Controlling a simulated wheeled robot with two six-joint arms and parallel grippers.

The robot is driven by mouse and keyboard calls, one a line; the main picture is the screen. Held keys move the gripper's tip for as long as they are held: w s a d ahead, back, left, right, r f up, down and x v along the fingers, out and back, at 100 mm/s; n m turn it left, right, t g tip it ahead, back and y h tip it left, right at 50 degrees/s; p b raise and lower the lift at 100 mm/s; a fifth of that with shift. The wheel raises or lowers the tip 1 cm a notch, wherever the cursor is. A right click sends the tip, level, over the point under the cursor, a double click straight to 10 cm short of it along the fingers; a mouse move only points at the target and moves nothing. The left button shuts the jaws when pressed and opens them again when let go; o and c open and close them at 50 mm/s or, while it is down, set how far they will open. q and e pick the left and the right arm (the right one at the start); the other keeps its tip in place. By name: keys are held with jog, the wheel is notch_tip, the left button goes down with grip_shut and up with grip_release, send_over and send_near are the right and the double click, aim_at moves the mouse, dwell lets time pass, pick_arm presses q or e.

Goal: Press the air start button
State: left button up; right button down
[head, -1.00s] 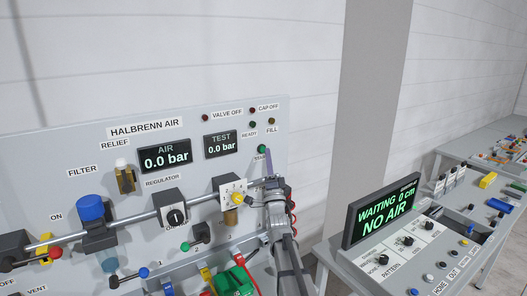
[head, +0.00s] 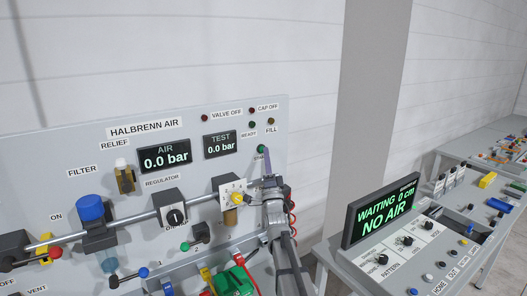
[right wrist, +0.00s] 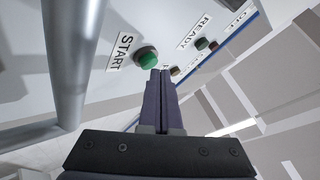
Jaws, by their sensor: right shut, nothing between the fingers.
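The start button is a round green cap (head: 261,149) at the right side of the grey air panel, with a START label beside it. It shows large in the right wrist view (right wrist: 147,58). My right gripper (head: 267,153) is shut and empty, its dark purple fingers pointing at the panel. In the right wrist view the fingertips (right wrist: 160,74) lie just beside the button's lower right edge. I cannot tell whether they touch it. The AIR display (head: 165,156) reads 0.0 bar. My left gripper is not in view.
The TEST display (head: 220,144) reads 0.0 bar. At right, a console screen (head: 384,211) reads WAITING 0 cm, NO AIR. A pipe (right wrist: 68,70) stands close in the right wrist view.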

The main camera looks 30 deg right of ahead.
jog(key=shift+w+d+r, duration=0.1)
jog(key=shift+w+r, duration=0.2)
jog(key=shift+w, duration=0.4)
dwell(0.7)
jog(key=shift+f, duration=0.1)
jog(key=shift+s+a+f+y, duration=0.25)
jog(key=shift+s+f+y, duration=0.05)
jog(key=shift+s, duration=0.05)
jog(key=shift+b, duration=0.3)
jog(key=shift+s+f, duration=0.1)
jog(key=s, duration=0.4)
jog(key=shift+s+f, duration=0.1)
jog(key=shift+s, duration=0.3)
jog(key=shift+d, duration=0.1)
dwell(0.4)
